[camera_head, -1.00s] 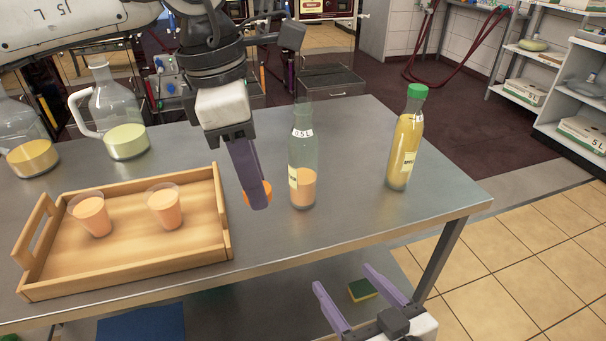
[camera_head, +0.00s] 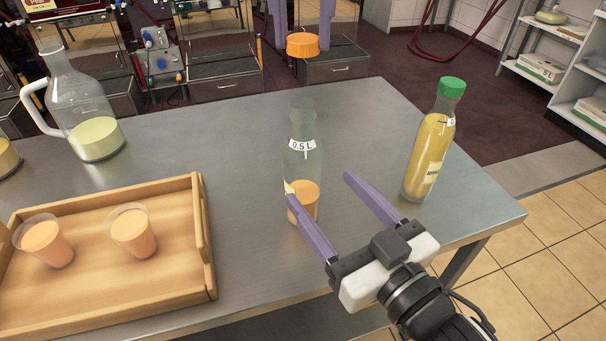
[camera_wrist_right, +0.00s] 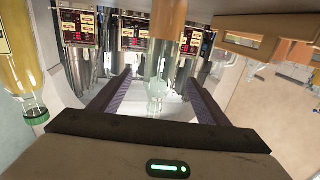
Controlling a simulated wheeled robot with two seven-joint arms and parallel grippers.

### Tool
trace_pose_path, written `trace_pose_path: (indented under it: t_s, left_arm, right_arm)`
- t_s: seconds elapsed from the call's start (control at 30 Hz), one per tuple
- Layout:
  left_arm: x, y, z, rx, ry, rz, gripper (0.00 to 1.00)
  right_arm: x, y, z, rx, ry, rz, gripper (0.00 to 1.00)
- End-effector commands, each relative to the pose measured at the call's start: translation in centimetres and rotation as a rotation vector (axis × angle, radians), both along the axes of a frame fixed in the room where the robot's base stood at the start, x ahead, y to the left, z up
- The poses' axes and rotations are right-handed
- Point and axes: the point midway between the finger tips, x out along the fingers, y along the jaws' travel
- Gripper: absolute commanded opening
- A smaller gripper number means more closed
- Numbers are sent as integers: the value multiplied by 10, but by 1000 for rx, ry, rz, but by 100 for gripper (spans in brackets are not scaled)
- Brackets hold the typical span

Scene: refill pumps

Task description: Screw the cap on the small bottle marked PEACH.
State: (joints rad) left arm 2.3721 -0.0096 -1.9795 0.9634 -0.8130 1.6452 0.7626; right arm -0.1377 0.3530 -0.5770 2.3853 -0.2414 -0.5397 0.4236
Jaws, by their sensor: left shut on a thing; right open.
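The small clear bottle (camera_head: 303,160) stands upright and uncapped on the steel table, with orange liquid in its lower part and a "0.5 L" band at its neck. A finger partly hides its label, and I cannot read PEACH. The orange cap (camera_head: 302,46) is held by my left gripper (camera_head: 303,30), high up and beyond the bottle in the picture. My right gripper (camera_head: 319,188) is open and empty at the bottle's lower part, one finger overlapping it in the head view. In the right wrist view the bottle (camera_wrist_right: 158,92) shows between the fingers; contact is not clear.
A green-capped bottle of yellow liquid (camera_head: 430,145) stands to the right. A wooden tray (camera_head: 205,235) with two orange-filled cups (camera_head: 132,231) is at left. A glass jug (camera_head: 85,110) stands behind it. The table behind the small bottle is clear.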

Motion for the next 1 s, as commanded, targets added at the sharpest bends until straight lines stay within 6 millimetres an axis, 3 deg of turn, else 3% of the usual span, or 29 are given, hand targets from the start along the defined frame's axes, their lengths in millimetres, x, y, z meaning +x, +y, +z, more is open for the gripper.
trace_pose_path:
  t_s: [0.27,0.7,1.0]
  left_arm:
    - [0,0,0,-1,0,-1,6]
    - [0,0,0,-1,0,-1,6]
    - [0,0,0,-1,0,-2,6]
  right_arm:
    - [7,4,0,0,-1,0,69]
    - [75,41,1,0,-1,-1,69]
    - [102,57,0,-1,0,0,69]
